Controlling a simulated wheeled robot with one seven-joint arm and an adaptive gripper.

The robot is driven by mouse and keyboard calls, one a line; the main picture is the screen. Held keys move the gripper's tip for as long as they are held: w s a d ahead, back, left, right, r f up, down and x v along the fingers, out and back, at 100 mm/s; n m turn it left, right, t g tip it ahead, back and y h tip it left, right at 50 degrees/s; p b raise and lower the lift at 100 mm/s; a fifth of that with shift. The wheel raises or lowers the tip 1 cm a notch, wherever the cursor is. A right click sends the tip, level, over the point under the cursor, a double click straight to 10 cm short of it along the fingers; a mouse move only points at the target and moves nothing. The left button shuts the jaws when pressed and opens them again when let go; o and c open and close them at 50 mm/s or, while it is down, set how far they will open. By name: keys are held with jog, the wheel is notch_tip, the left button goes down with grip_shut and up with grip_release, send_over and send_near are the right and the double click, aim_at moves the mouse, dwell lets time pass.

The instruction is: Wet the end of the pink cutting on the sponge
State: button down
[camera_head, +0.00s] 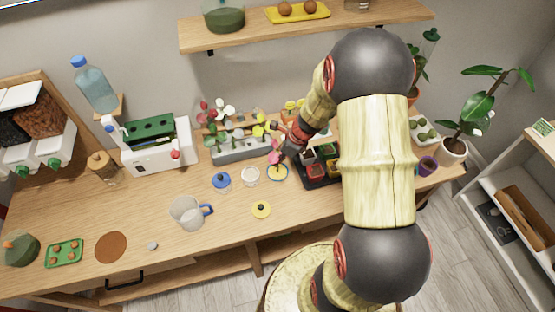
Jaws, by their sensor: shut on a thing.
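My gripper (283,150) is at the end of my arm, over the middle of the wooden table. It is shut on the pink cutting (274,158), whose pink top shows just left of the fingers. Its stem points down over a round blue-rimmed dish with a yellowish middle (284,178). This yellowish middle looks like the sponge, but it is too small to be sure. I cannot tell whether the stem's end touches it. My arm hides part of the table to the right.
A grey rack of flowers (240,148) stands behind. A dark tray of pots (317,182) is close on the right. A blue-lidded jar (221,181), a pale round dish (250,175), a yellow round piece (261,209) and a clear jug (187,211) stand left and in front.

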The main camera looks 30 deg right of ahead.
aim_at(278, 153)
notch_tip(278, 153, up, 7)
jog(key=p, duration=0.6)
jog(key=shift+p, duration=0.35)
jog(key=shift+s+f, duration=0.1)
dwell(0.5)
